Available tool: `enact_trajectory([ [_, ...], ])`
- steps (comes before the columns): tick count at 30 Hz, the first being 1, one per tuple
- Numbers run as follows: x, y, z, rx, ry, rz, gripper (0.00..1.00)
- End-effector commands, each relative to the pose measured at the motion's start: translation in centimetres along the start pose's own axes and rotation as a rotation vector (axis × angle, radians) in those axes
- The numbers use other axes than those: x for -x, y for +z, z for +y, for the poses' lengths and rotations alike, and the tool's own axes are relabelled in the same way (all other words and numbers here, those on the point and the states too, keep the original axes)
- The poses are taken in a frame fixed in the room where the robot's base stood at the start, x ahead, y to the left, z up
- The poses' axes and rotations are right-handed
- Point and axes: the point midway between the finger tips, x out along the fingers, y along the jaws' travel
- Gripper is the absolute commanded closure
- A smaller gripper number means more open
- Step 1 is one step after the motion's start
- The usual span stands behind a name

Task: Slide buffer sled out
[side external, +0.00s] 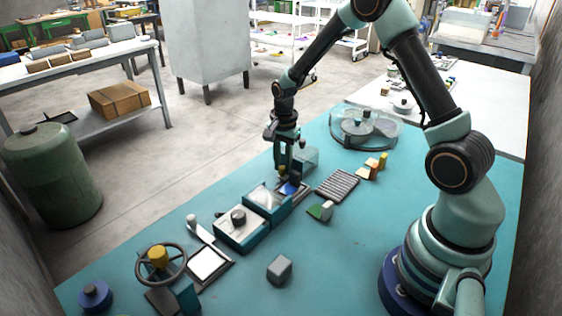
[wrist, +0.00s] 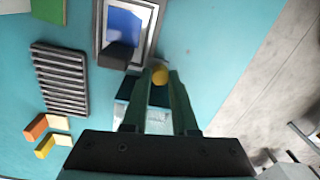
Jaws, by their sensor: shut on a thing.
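My gripper (wrist: 160,88) points down, with its two fingers closed on a small yellow knob (wrist: 160,75) in the wrist view. In the side view my gripper (side external: 287,172) is low over the teal bench, between a teal box and a small framed tray. The tray (wrist: 98,30) has a pale rim and holds a blue piece (wrist: 124,22) with a dark block (wrist: 117,56) at its near end. The blue piece also shows in the side view (side external: 289,188). A teal box (wrist: 125,93) lies under my fingers, partly hidden. I cannot tell which part is the sled.
A ribbed dark pad (side external: 337,185) lies right of the tray, with orange and yellow blocks (side external: 374,170) beyond. A teal box with a slanted top (side external: 267,203) stands close by on the left. A round clear-walled container (side external: 363,130) is behind.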

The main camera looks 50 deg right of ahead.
Motion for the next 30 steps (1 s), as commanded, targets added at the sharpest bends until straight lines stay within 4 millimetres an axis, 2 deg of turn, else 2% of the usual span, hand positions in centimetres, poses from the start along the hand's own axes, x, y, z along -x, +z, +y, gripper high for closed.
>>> enact_trajectory([
  [6, 0.0, -0.6, 0.2, -0.012, -0.001, 0.001, 1.0],
  [7, 0.0, -0.6, 0.2, -0.012, -0.001, 0.001, 0.69],
  [9, 0.0, -0.5, 0.2, -0.011, -0.001, 0.001, 0.43],
  [18, 0.0, -0.4, 0.1, -0.008, -0.002, 0.001, 0.43],
  [22, 0.7, -0.4, 0.0, -0.008, -0.004, 0.002, 0.43],
  [26, 2.6, -0.4, 0.0, -0.008, -0.006, 0.003, 0.43],
  [30, 5.6, -0.4, 0.0, -0.008, -0.008, 0.003, 0.43],
])
